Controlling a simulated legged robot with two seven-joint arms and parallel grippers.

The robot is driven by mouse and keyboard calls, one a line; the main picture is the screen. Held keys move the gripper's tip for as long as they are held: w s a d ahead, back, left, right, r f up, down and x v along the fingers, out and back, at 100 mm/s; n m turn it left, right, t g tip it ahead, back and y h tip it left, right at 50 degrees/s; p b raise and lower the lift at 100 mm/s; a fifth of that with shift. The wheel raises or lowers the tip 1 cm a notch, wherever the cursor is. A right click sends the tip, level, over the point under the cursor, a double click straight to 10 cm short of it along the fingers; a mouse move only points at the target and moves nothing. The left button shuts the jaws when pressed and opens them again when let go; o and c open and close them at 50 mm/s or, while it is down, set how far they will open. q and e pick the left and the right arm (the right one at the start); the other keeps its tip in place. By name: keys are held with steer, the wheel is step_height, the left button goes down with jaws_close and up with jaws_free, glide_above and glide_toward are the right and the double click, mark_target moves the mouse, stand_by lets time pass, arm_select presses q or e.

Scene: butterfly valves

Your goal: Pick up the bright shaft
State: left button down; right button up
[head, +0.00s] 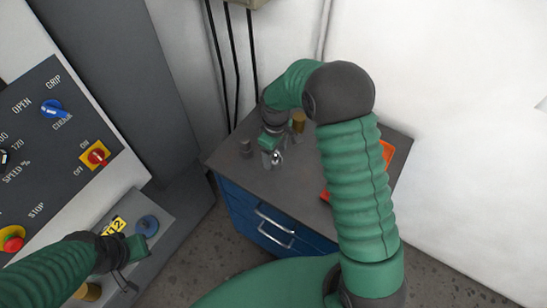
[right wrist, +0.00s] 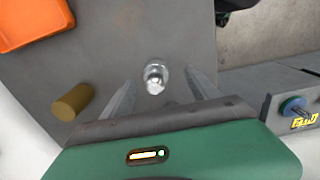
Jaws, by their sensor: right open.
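The bright shaft (right wrist: 156,77) is a short, shiny silver cylinder standing on the grey top of the blue cabinet. In the head view the shaft (head: 278,158) shows just at my right gripper (head: 271,158). My right gripper is open. In the right wrist view its two fingers lie on either side of the shaft, with gaps between, and nothing is held. Whether the fingers are down at the shaft's height is hard to tell. My left gripper (head: 130,266) is low at the left, over the grey console, far from the shaft; its jaws are unclear.
A brass cylinder (right wrist: 73,102) stands near the shaft; it also shows in the head view (head: 299,122). An orange tray (right wrist: 30,20) lies on the cabinet top (head: 235,170), partly behind my right arm. A control panel (head: 60,150) stands at left.

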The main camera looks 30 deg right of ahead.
mark_target(275, 160)
steer(key=shift+w+f+p, duration=0.15)
steer(key=shift+w+f, duration=0.15)
steer(key=shift+f, duration=0.25)
steer(key=shift+w+f+p, duration=0.15)
steer(key=shift+w+f, duration=0.1)
steer(key=shift+f, duration=0.3)
steer(key=f, duration=0.2)
steer(key=f+p, duration=0.1)
steer(key=shift+s+d+f, duration=0.2)
steer(key=shift+d+f, duration=0.1)
steer(key=shift+d, duration=0.05)
steer(key=shift+w+f, duration=0.1)
steer(key=shift+f, duration=0.15)
steer(key=shift+w, duration=0.1)
steer(key=shift+a, duration=0.15)
steer(key=c, duration=1)
arm_select(q)
steer(key=shift+w+d+r, duration=0.1)
steer(key=shift+r, duration=0.35)
steer(key=shift+w+d+r, duration=0.1)
steer(key=shift+r, duration=0.3)
arm_select(e)
jaws_close()
steer(key=shift+r, duration=0.1)
